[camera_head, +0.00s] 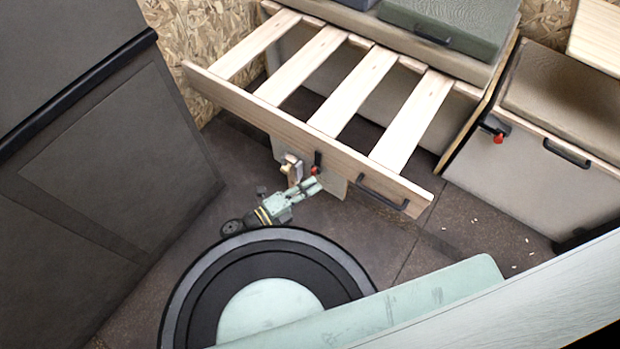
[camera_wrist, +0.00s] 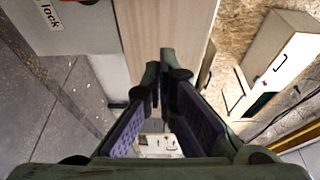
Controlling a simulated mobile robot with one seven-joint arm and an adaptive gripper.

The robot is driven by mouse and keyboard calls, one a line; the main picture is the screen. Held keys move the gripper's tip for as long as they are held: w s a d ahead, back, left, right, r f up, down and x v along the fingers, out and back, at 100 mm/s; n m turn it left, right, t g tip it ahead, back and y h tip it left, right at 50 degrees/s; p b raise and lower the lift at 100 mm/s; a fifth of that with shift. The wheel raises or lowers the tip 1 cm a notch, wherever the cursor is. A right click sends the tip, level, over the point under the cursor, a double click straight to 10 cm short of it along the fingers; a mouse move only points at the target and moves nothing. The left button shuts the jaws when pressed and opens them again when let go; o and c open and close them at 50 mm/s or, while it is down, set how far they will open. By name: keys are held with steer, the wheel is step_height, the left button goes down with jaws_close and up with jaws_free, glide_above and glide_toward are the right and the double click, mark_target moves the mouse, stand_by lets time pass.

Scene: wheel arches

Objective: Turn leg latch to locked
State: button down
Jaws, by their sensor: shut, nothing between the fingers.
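A small dark latch with a red tip (camera_head: 316,163) sits on the front rail of the slatted pull-out bed (camera_head: 270,118), above a pale leg panel (camera_head: 336,182). Beside it is a pale block-like fitting (camera_head: 291,168). My gripper (camera_head: 317,184) is shut and empty, just below the latch in the head view; I cannot tell whether it touches. In the wrist view my gripper's fingers (camera_wrist: 160,72) come together in front of a wooden surface (camera_wrist: 165,28). A label reading "lock" (camera_wrist: 47,22) is at the upper left there. The latch's exact angle is too small to read.
A second red-tipped latch (camera_head: 498,137) is on the bench at the right. A black handle (camera_head: 383,191) projects from the bed rail. A dark panelled wall (camera_head: 110,170) stands at the left. Dark floor (camera_head: 470,235) is open at the right, with small pale bits on it.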

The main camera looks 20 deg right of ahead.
mark_target(331, 160)
steer(key=x, duration=0.3)
steer(key=p+x, duration=0.1)
steer(key=x, duration=0.3)
steer(key=shift+d+r, duration=0.2)
steer(key=shift+d, duration=0.15)
steer(key=shift+w+a+f+p, duration=0.15)
steer(key=shift+w+a, duration=0.15)
steer(key=shift+w, duration=0.2)
steer(key=shift+w+a+p, duration=0.15)
steer(key=shift+w+a, duration=0.15)
steer(key=shift+w, duration=0.2)
steer(key=shift+w+a, duration=0.55)
steer(key=shift+w, duration=0.15)
